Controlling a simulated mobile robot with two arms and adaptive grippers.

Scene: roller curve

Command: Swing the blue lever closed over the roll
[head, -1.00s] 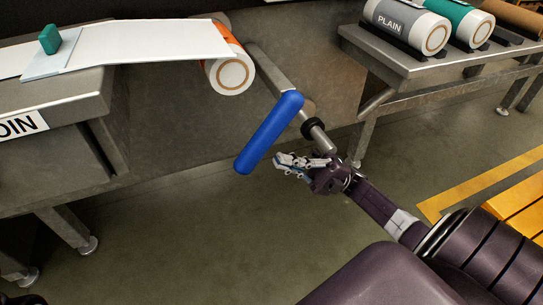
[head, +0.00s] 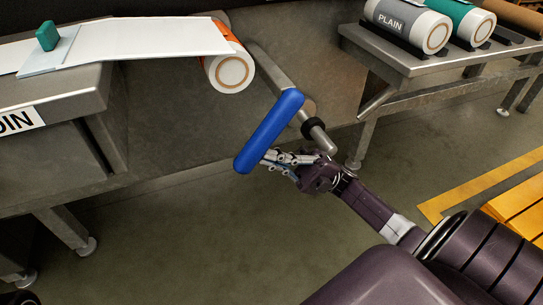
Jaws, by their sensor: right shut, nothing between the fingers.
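The blue lever (head: 269,131) is a long rounded bar beside a metal arm (head: 282,80), slanting from upper right to lower left. The roll (head: 230,71), with an orange and white outside and a ringed end, is left of the lever, with white web running from it. The lever stands apart from the roll. My right gripper (head: 268,157) is shut and empty, its fingertips at the right side of the lever's lower part. They look to touch it, but I cannot be sure. My left gripper is not in view.
A white sheet (head: 160,40) lies over the metal table at left, with a teal block (head: 48,36) on it. A rack (head: 400,58) at upper right bears a grey PLAIN roll (head: 400,22) and a teal roll (head: 470,22). The floor below the lever is clear.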

